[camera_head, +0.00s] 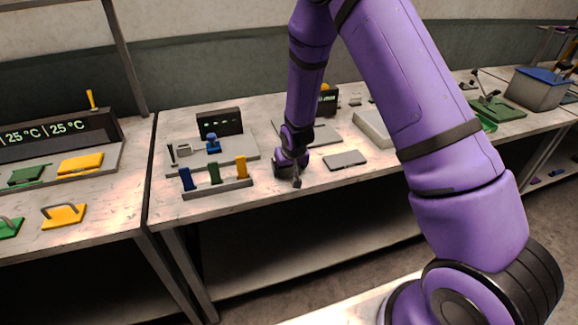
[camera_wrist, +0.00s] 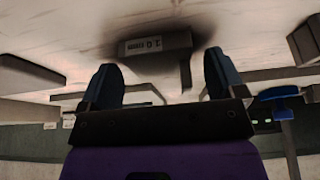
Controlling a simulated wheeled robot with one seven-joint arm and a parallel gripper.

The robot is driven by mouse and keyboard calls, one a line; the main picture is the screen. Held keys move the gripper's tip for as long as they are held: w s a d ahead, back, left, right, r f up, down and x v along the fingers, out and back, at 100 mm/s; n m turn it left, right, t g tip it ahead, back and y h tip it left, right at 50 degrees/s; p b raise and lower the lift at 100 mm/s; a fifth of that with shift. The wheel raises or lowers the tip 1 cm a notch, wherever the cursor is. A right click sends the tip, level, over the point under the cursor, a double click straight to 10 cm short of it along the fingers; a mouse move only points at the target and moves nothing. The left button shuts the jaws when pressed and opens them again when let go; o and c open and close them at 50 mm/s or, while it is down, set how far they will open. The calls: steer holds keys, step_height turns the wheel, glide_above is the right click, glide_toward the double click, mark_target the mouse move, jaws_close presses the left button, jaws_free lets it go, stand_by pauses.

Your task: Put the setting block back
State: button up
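A small dark grey block with a pale printed label (camera_wrist: 155,46) lies on the pale worktop in the wrist view. I take it to be the setting block. My gripper (camera_wrist: 163,66) is open, with one finger on each side of the picture and the block seen between and beyond the fingertips. The fingers look apart from the block. In the head view my gripper (camera_head: 293,172) is low over the front of the middle table, where my own wrist hides most of the block's spot.
A rack (camera_head: 218,189) with blue, green and yellow pieces stands left of my gripper. Behind it is a grey plate (camera_head: 240,152) with a blue clamp-like part (camera_head: 213,144) and a dark display (camera_head: 220,123). A flat grey plate (camera_head: 345,160) lies to the right.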

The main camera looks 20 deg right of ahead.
steer(key=shift+r, duration=0.15)
steer(key=s+d+f+v, duration=0.1)
steer(key=s+d+v, duration=0.1)
steer(key=v, duration=1.5)
steer(key=s+d+v, duration=0.1)
steer(key=d+v, duration=0.1)
steer(key=v, duration=1.6)
steer(key=s+d+r, duration=0.1)
steer(key=s+r, duration=0.3)
steer(key=s, duration=0.6)
steer(key=s+d+r, duration=0.2)
steer(key=s+r, duration=0.2)
steer(key=s, duration=0.6)
steer(key=shift+s+r+t, duration=0.3)
steer(key=shift+t, duration=0.1)
